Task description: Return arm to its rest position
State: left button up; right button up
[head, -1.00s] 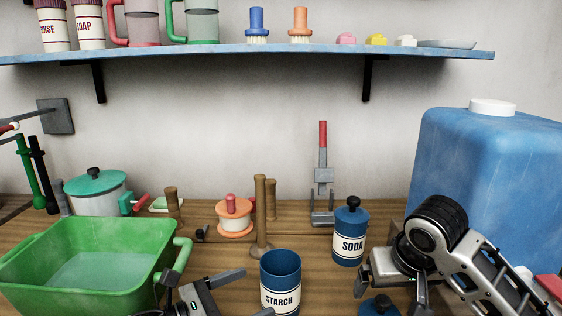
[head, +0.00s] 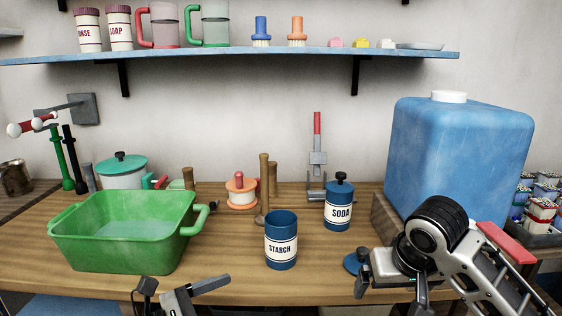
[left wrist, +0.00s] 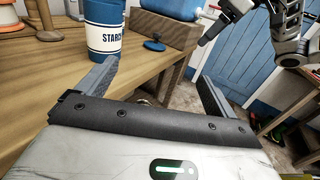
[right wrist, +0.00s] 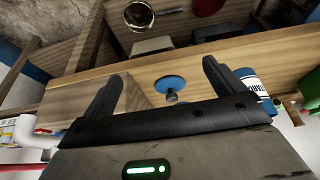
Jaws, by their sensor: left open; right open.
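My right gripper (head: 390,286) is at the lower right of the head view, in front of the table's front edge. Its jaws are open and empty; the right wrist view shows the fingers spread apart. My left gripper (head: 190,297) is at the bottom of the head view, partly cut off, near the front edge. Its fingers are also apart and empty in the left wrist view (left wrist: 155,85). A blue STARCH canister (head: 281,243) stands upright on the table, its top open. A blue lid (head: 354,263) lies on the table beside my right gripper, touching neither gripper visibly.
A lidded SODA canister (head: 339,206), a wooden post (head: 264,190) and a green basin (head: 122,245) of water stand on the wooden table (head: 230,262). A large blue tank (head: 460,150) stands behind my right arm. A wall shelf (head: 230,54) spans the back.

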jog(key=s+a+f+n+t+y+p, duration=0.1)
jog(key=s+a+f+y, duration=0.1)
jog(key=s+a+f, duration=0.35)
jog(key=s+a+f+n+t+y, duration=0.1)
jog(key=s+a+f+t+y, duration=0.15)
jog(key=f, duration=0.65)
pick_arm(q)
jog(key=s+a+f+m+y, duration=0.2)
jog(key=s+f+m+y, duration=0.4)
jog(key=s+m, duration=0.3)
jog(key=s+a+f+m+t+y, duration=0.1)
jog(key=s+f+m+y, duration=0.5)
jog(key=m, duration=1.1)
notch_tip(320, 180, down, 3)
jog(key=s+a, duration=0.1)
jog(key=s, duration=0.1)
jog(key=shift+s+a+p, duration=0.15)
jog(key=shift+s+p, duration=0.2)
jog(key=shift+s, duration=0.05)
pick_arm(e)
jog(key=s+d+f+t, duration=0.2)
jog(key=s+f+t, duration=0.1)
jog(key=s, duration=0.7)
jog(key=shift+s+d+h, duration=0.15)
jog(key=shift+s+h, duration=0.05)
jog(key=shift+h, duration=0.25)
